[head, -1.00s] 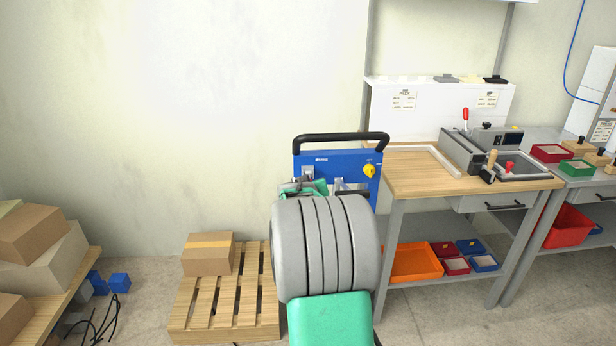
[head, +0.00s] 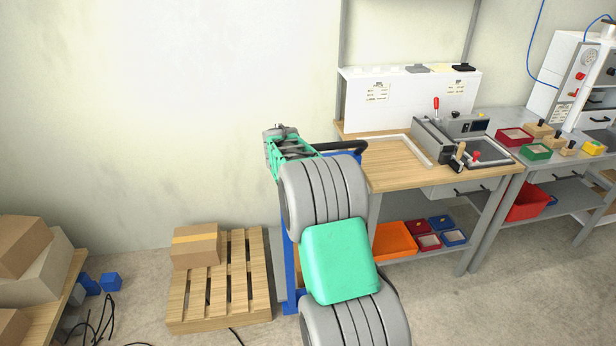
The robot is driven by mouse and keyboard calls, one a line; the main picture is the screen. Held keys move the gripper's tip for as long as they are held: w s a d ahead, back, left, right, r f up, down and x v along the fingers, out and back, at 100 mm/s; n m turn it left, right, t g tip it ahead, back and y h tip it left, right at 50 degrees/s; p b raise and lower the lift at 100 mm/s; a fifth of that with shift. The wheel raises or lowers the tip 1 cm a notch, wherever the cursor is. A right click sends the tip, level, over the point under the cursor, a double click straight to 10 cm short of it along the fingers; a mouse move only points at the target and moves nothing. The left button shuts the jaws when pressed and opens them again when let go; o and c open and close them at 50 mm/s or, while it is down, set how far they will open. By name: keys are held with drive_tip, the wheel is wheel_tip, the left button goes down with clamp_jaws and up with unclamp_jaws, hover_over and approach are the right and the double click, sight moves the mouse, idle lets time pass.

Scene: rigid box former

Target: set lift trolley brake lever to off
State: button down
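The lift trolley (head: 290,283) is blue and stands between the pallet and the workbench. My arm covers most of it. The brake lever cannot be made out; the trolley's panel is hidden behind my arm. My gripper (head: 272,135) is raised at the upper left end of the handle, seen against the wall. Its fingers are too small and too covered to tell whether they are open or shut.
A wooden pallet (head: 211,318) with a cardboard box (head: 195,245) lies left of the trolley. A workbench (head: 395,174) with a grey press stands close on the right. A shelf with boxes is at far left. Floor is free at lower right.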

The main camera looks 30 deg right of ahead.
idle(0.4)
drive_tip(key=c, duration=1.3)
unclamp_jaws()
drive_tip(key=shift+o, duration=0.2)
drive_tip(key=b+v, duration=0.2)
drive_tip(key=v, duration=0.5)
drive_tip(key=shift+r, duration=0.4)
drive_tip(key=shift+s+a, duration=0.1)
